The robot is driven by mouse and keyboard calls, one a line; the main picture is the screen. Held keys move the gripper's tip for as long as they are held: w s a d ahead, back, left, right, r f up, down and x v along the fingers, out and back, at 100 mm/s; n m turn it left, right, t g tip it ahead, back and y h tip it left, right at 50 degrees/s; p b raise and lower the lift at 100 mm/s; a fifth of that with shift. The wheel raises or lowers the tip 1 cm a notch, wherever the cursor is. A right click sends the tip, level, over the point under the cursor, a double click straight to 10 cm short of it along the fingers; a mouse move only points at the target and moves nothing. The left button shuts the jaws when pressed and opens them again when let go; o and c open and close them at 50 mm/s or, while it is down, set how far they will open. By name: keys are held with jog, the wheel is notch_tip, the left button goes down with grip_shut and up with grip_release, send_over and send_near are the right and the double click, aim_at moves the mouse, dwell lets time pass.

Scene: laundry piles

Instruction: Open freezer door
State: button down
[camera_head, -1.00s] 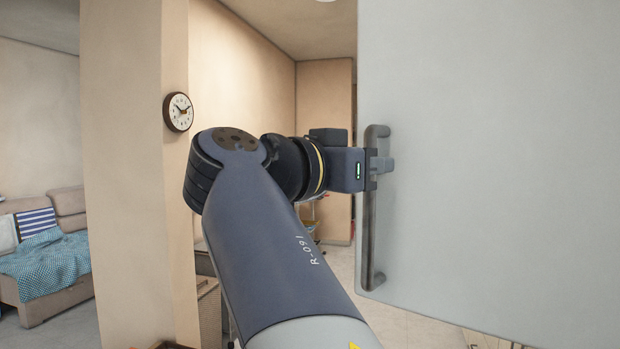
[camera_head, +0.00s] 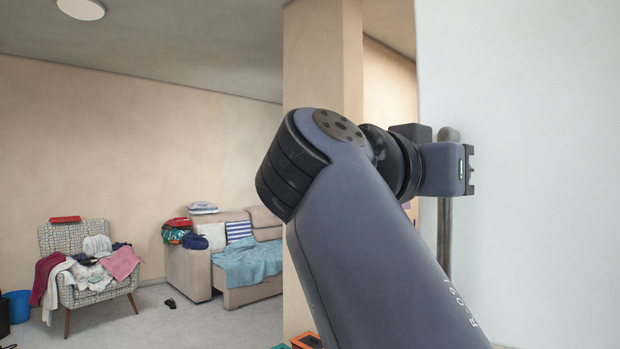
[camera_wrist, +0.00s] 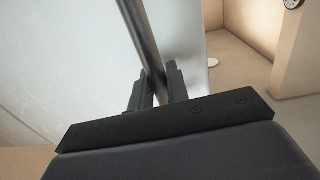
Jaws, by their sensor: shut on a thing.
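The freezer door (camera_head: 540,200) is a large pale grey panel filling the right of the head view; it also shows on the left of the wrist view (camera_wrist: 70,70). Its long grey bar handle (camera_head: 444,240) runs upright along the door's left edge. In the wrist view the handle (camera_wrist: 136,30) runs down between the two dark fingers of my gripper (camera_wrist: 157,88). My gripper is shut on the handle. In the head view my gripper (camera_head: 468,170) is at the handle's upper part, and its fingers are hard to make out there.
A beige pillar (camera_head: 318,60) stands left of the door, behind my arm. Farther left are an armchair (camera_head: 65,235) heaped with clothes and a sofa (camera_head: 190,270) with a blue blanket. The grey floor (camera_head: 160,325) between is mostly clear.

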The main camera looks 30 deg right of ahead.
jog(key=shift+s+a, duration=0.2)
jog(key=shift+a, duration=0.15)
jog(key=c, duration=1.4)
grip_release()
jog(key=s+a, duration=0.1)
jog(key=a, duration=0.9)
jog(key=shift+s+a, duration=0.3)
jog(key=shift+d, duration=0.1)
jog(key=w+d, duration=0.1)
jog(key=d, duration=0.6)
jog(key=shift+d, duration=0.4)
